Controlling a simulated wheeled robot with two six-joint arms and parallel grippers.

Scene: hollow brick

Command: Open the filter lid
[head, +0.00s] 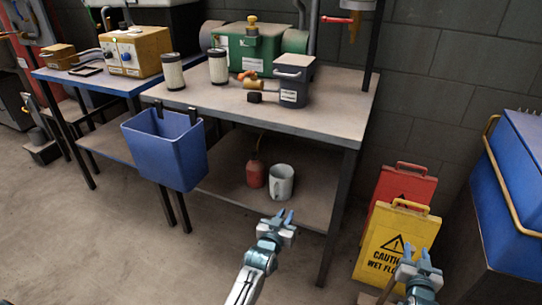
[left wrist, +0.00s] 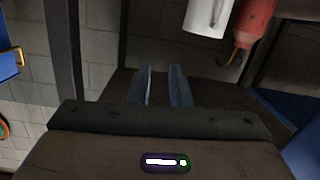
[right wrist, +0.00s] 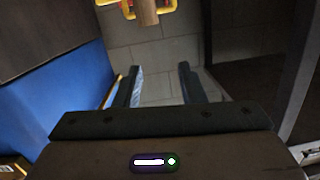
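A dark grey filter box (head: 291,92) with a white label stands on the right part of the workbench.
The workbench (head: 325,115) has a blue bin (head: 165,150) hung on its front left. A valve-like part with an orange handle (head: 252,84) lies left of the box. A mug (head: 281,184) and red bottle (head: 256,174) stand on the lower shelf. A yellow caution sign (head: 395,245) stands right.

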